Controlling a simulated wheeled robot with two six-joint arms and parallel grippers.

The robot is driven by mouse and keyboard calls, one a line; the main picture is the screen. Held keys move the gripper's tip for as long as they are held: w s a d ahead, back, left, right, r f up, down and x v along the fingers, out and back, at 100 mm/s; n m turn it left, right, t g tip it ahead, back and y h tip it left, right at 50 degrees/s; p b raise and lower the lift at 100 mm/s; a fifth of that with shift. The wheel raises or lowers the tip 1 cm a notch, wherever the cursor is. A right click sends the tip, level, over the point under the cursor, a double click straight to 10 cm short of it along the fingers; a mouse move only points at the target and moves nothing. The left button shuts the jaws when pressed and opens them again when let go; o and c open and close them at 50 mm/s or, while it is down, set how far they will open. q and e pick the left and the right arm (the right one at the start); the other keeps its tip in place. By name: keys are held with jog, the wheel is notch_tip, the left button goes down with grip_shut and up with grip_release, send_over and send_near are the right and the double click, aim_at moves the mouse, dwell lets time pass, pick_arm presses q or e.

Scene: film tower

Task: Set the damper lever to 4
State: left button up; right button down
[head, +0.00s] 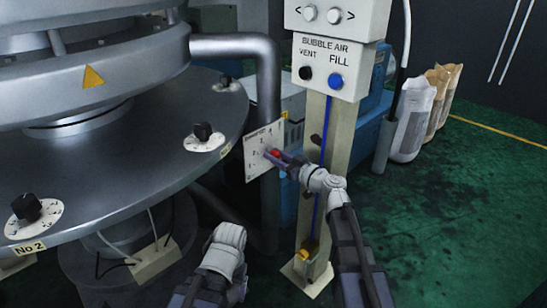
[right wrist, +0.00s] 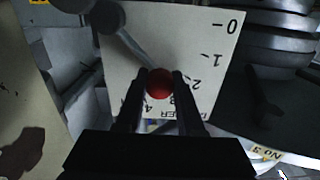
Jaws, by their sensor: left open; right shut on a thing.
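The damper lever is a grey bar (right wrist: 132,45) with a red ball knob (right wrist: 160,83). The knob also shows in the head view (head: 275,153). Its white scale plate (head: 258,146) carries marks from 0 to 4; in the right wrist view the plate (right wrist: 180,35) fills the upper middle. The lever slants toward the marks around 3, partly covered by the fingers, so its exact setting is hard to read. My right gripper (head: 277,156) is shut on the red knob, one finger on each side. My left gripper (head: 228,240) hangs low and empty, away from the lever, its fingertips hard to make out.
The bubble air post (head: 335,140) stands just right of the plate, close to my right arm. A round metal table (head: 150,140) with black dials is at left. A grey pipe (head: 268,90) runs behind the plate. Green floor (head: 460,200) is open at right.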

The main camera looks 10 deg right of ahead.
aim_at(274, 142)
jog(key=shift+w+d+r+m+p, duration=0.35)
jog(key=shift+d+r+m+p, duration=0.15)
jog(key=shift+m, duration=0.6)
jog(key=shift+w+d+r+m, duration=0.2)
jog(key=shift+w+d+m, duration=0.1)
jog(key=shift+m, duration=0.35)
jog(key=shift+w+d+r+m, duration=0.2)
jog(key=shift+d+m, duration=0.1)
jog(key=shift+m, duration=0.35)
jog(key=c, duration=0.5)
grip_release()
jog(key=shift+d, duration=0.1)
jog(key=shift+c, duration=0.2)
jog(key=shift+p, duration=0.3)
jog(key=v, duration=0.7)
jog(key=shift+s+d, duration=0.25)
jog(key=shift+s, duration=0.05)
